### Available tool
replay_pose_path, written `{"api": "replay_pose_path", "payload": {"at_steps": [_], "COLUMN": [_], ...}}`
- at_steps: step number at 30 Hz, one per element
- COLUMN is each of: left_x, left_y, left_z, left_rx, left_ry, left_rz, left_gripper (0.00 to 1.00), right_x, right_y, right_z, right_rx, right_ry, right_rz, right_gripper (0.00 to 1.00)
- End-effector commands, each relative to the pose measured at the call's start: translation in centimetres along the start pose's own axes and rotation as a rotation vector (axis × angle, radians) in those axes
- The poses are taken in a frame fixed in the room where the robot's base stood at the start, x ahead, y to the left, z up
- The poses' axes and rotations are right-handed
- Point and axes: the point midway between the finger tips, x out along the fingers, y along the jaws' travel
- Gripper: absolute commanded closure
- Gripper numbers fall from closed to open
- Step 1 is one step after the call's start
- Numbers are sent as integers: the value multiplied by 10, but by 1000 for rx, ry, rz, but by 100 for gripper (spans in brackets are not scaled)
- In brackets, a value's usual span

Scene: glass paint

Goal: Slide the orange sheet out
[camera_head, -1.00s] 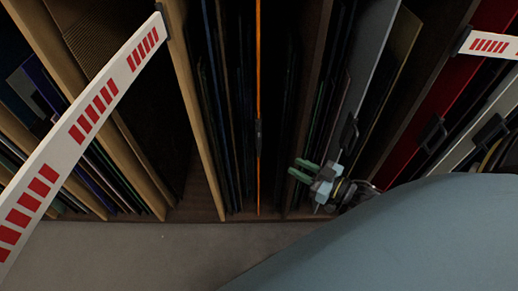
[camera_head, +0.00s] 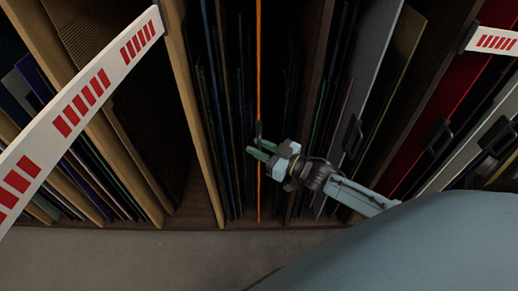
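The orange sheet (camera_head: 259,60) stands on edge in the rack and shows as a thin upright orange line at the picture's middle. The two fingers look apart. I cannot tell whether they touch the sheet or handle, and the gripper covers part of the edge. My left gripper is not in view.
Wooden dividers (camera_head: 193,120) separate many dark sheets on both sides. A grey panel with a black handle (camera_head: 349,135) and a red panel (camera_head: 440,110) stand to the right. A red-and-white barrier strip (camera_head: 75,105) crosses the left. Grey floor (camera_head: 150,255) in front is clear.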

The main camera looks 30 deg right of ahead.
Motion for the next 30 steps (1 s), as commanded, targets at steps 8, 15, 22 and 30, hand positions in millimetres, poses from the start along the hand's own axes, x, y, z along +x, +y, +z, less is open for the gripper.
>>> {"api": "replay_pose_path", "payload": {"at_steps": [8,15,22,30], "left_x": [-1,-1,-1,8], "left_y": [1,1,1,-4], "left_z": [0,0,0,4], "left_rx": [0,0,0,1], "left_ry": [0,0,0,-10], "left_rz": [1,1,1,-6], "left_gripper": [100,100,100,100], "right_x": [2,1,1,3], "right_y": [0,0,0,-16], "right_z": [0,0,0,-1], "right_rx": [0,0,0,2], "right_ry": [-1,-1,-1,-1], "right_rz": [1,0,0,-18], "right_gripper": [74,100,100,100]}}
